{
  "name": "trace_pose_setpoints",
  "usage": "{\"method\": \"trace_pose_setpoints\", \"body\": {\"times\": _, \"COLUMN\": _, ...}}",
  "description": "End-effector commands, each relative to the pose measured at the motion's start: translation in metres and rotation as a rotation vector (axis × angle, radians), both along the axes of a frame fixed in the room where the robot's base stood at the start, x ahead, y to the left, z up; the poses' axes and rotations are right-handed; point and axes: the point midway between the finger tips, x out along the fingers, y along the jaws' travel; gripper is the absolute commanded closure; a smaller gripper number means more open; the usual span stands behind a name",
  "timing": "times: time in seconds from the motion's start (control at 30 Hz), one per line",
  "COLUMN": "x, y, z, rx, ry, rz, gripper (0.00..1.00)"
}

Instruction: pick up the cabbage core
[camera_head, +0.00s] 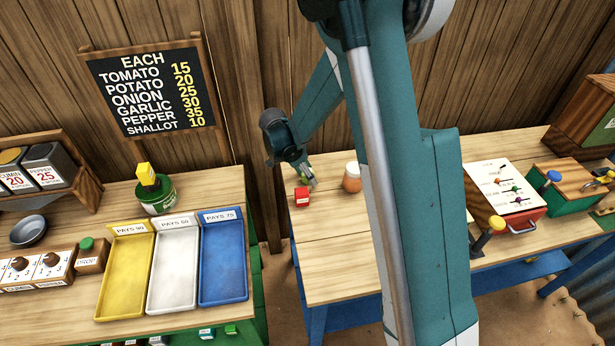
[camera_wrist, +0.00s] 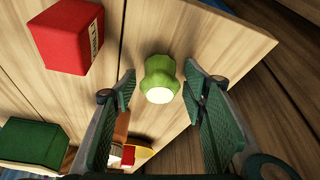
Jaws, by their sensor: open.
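The cabbage core, a small light-green knobbly piece with a pale cut end (camera_wrist: 159,78), sits on the wooden table in the wrist view. It lies between and beyond the two fingers of my gripper (camera_wrist: 158,88), with a gap on each side. My gripper is open and nothing is held in it. In the head view my gripper (camera_head: 309,181) points down near the back left of the middle table. A bit of green shows beside the fingers there, but I cannot tell whether it is the core.
A red box (camera_head: 302,197) stands close by my gripper; it also shows in the wrist view (camera_wrist: 68,38). An orange, white-topped jar (camera_head: 352,178) stands to the right. Yellow (camera_head: 125,275), white and blue trays lie on the left table. The front of the middle table is clear.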

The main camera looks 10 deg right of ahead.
Motion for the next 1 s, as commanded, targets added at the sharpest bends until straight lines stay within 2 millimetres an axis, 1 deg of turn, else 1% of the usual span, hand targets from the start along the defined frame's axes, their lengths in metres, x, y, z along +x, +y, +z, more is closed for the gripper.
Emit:
{"method": "trace_pose_setpoints", "body": {"times": 0.07, "x": 0.0, "y": 0.0, "z": 0.0, "rx": 0.0, "ry": 0.0, "rz": 0.0, "gripper": 0.57}}
{"method": "trace_pose_setpoints", "body": {"times": 0.2, "x": 0.0, "y": 0.0, "z": 0.0, "rx": 0.0, "ry": 0.0, "rz": 0.0, "gripper": 0.76}}
{"method": "trace_pose_setpoints", "body": {"times": 0.3, "x": 0.0, "y": 0.0, "z": 0.0, "rx": 0.0, "ry": 0.0, "rz": 0.0, "gripper": 0.87}}
{"method": "trace_pose_setpoints", "body": {"times": 0.57, "x": 0.0, "y": 0.0, "z": 0.0, "rx": 0.0, "ry": 0.0, "rz": 0.0, "gripper": 0.87}}
{"method": "trace_pose_setpoints", "body": {"times": 0.73, "x": 0.0, "y": 0.0, "z": 0.004, "rx": 0.0, "ry": 0.0, "rz": 0.0, "gripper": 0.87}}
{"method": "trace_pose_setpoints", "body": {"times": 0.87, "x": 0.0, "y": 0.0, "z": 0.012, "rx": 0.0, "ry": 0.0, "rz": 0.0, "gripper": 0.87}}
{"method": "trace_pose_setpoints", "body": {"times": 1.0, "x": 0.0, "y": 0.0, "z": 0.026, "rx": 0.0, "ry": 0.0, "rz": 0.0, "gripper": 0.87}}
